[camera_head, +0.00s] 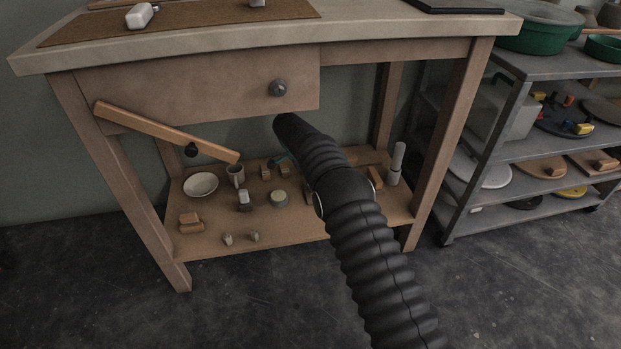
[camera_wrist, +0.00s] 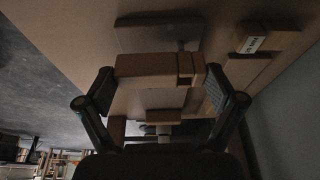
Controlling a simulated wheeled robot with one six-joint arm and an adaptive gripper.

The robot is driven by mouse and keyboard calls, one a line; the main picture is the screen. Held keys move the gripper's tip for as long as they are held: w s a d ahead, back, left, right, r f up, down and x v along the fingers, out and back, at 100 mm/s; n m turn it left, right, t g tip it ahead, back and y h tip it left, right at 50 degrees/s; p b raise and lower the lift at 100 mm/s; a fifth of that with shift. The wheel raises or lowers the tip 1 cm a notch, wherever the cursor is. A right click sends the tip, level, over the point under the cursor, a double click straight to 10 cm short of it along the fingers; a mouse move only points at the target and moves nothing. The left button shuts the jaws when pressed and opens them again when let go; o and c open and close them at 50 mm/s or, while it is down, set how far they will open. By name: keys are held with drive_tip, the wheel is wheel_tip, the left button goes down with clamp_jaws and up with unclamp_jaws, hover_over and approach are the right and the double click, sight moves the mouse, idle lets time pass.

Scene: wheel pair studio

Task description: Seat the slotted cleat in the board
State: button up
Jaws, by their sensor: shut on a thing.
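In the wrist view, my gripper (camera_wrist: 158,80) is shut on a wooden block, the slotted cleat (camera_wrist: 143,66), with one finger at each end. A narrow slot shows near the cleat's right end. Behind it is a flat greyish panel (camera_wrist: 145,37) on a broad brown wooden surface; I cannot tell whether this is the board, or whether the cleat touches it. In the head view my gripper and the cleat are hidden, with my dark arm reaching under the workbench.
In the wrist view, a wooden block with a white label (camera_wrist: 250,44) lies to the right. In the head view, a slanted wooden bar (camera_head: 165,131) crosses the workbench's (camera_head: 200,95) left front. Its lower shelf (camera_head: 215,239) carries a plate (camera_head: 200,185), a mug and small blocks. A grey rack (camera_head: 545,150) stands right.

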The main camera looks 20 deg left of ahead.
drive_tip(key=shift+f+b, duration=0.4)
drive_tip(key=shift+f, duration=0.85)
drive_tip(key=o, duration=0.9)
drive_tip(key=shift+r, duration=0.1)
drive_tip(key=v, duration=0.7)
drive_tip(key=shift+r, duration=0.15)
